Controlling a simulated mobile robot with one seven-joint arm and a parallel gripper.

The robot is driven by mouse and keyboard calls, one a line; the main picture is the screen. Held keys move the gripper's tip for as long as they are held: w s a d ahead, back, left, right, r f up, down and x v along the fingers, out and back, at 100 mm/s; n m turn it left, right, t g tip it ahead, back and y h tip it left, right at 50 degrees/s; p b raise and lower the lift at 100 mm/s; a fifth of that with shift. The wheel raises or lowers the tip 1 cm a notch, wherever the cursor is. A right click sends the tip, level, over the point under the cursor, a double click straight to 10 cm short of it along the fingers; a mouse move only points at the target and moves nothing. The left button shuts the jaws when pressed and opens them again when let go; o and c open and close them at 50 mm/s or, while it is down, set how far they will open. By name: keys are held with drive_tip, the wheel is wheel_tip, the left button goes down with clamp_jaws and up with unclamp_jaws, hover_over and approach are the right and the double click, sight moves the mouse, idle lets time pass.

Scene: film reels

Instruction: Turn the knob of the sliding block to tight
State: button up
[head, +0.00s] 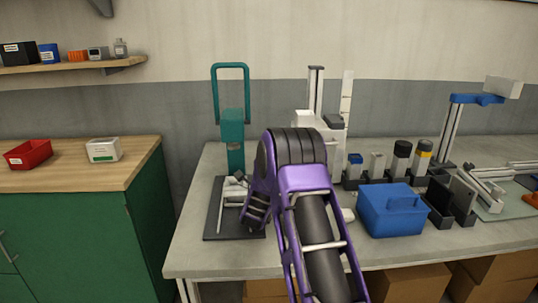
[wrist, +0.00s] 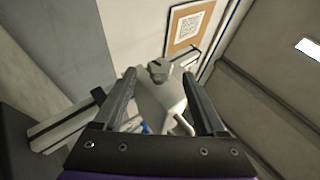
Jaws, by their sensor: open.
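In the wrist view, a dark grey knob (wrist: 160,70) sits at the far end of a pale grey block (wrist: 163,98). My gripper (wrist: 159,76) is open, with one dark finger on each side of the knob and block in the picture. I see no clear contact, and the gap in depth is hard to judge. The knob's tight or loose setting cannot be read. In the head view my purple arm hides most of my gripper and what is in front of it. I cannot tell there which part is this block.
A teal hand press (head: 233,130) stands at the bench's left. A white column stand (head: 317,90) rises behind my arm. A blue box (head: 390,212) and several dark-based holders stand to the right.

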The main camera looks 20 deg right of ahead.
drive_tip(key=s+a, duration=0.9)
drive_tip(key=shift+f, duration=0.2)
drive_tip(key=shift+w, duration=0.1)
